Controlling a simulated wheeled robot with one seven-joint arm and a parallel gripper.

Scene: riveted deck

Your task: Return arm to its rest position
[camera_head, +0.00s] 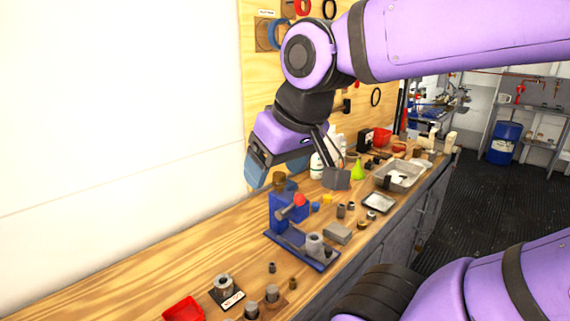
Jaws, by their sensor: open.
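My arm reaches in from the upper right, purple with black joints, and bends down over a wooden workbench (150,268). My gripper (297,178) hangs above the back part of the bench, near the pegboard. Its two grey-blue finger pads are spread wide apart, and I see nothing held between them. A blue press (289,212) with a red knob stands just below the gripper. Its top lies close under the gap between the fingers in the picture; I cannot tell the exact clearance.
Metal cylinders stand around the press. A red tray (184,309) lies at the front left, and a grey metal tray (399,174) farther back. A pegboard (258,88) with rings stands behind my arm. Open dark floor (490,205) lies right, with a blue barrel (504,143) beyond.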

